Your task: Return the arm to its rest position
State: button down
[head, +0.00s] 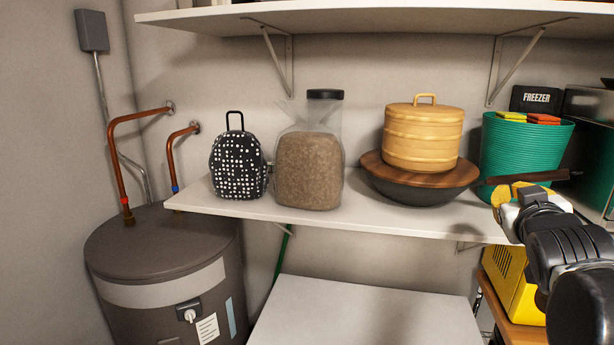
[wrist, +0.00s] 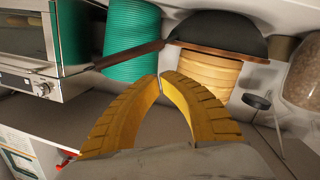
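My gripper (head: 508,192) is at the right of the head view, in front of the shelf and near the wok's handle. My black and white arm runs from it to the lower right corner. In the wrist view the yellow fingers of my gripper (wrist: 160,78) meet at their tips, with nothing between them. That view shows the shelf scene upside down. I cannot tell whether the fingers touch the handle.
A shelf (head: 300,212) holds a backpack (head: 238,165), a jar (head: 308,170), a wok (head: 415,190) under a bamboo steamer (head: 423,138), and a green basket (head: 510,150). A toaster oven (wrist: 30,45) stands beside the basket. A water heater (head: 165,260) is at left; a white appliance top (head: 360,312) is clear.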

jog(key=s+a+f+g+y+b, duration=0.2)
jog(key=s+a+f+b, duration=0.3)
jog(key=f, duration=0.9)
jog(key=s+a+f+g+y+b, duration=0.2)
jog(key=s+a+f+b, duration=0.3)
jog(key=f, duration=0.9)
jog(key=s+a+f+g+y+b, duration=0.2)
jog(key=s+a+f+g+b, duration=0.2)
jog(key=s+a+f, duration=0.3)
jog(key=a+f+b, duration=0.1)
jog(key=a+f, duration=0.2)
jog(key=f, duration=0.4)
jog(key=shift+s+a+f+y, duration=0.2)
jog(key=shift+s+f+y, duration=0.05)
jog(key=shift+f+y, duration=0.05)
